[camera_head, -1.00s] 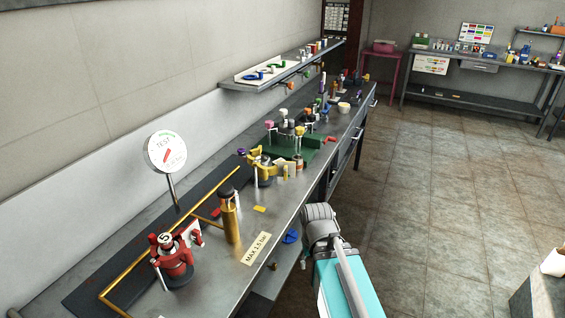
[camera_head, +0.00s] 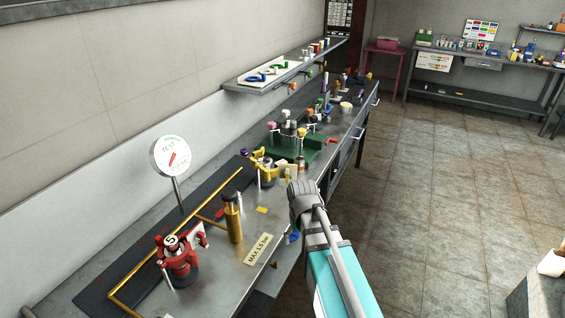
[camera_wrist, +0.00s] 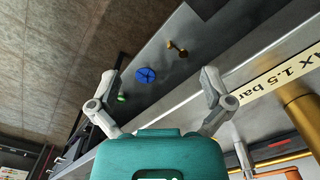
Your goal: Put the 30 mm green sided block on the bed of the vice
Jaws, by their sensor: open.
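My gripper (camera_wrist: 160,82) is open and empty in the wrist view, its two grey fingers spread wide beside the bench edge. A small green piece (camera_wrist: 121,97) shows close beside the left finger in the wrist view. I cannot tell whether it is the green sided block. I cannot make out the vice or its bed for certain in either view.
A blue round part (camera_wrist: 145,74) and a brass piece (camera_wrist: 177,48) lie on a grey surface below the bench edge. The bench (camera_head: 215,285) carries a red fitting (camera_head: 178,260), a brass cylinder (camera_head: 233,218) and a green tray (camera_head: 322,150). Open floor lies right.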

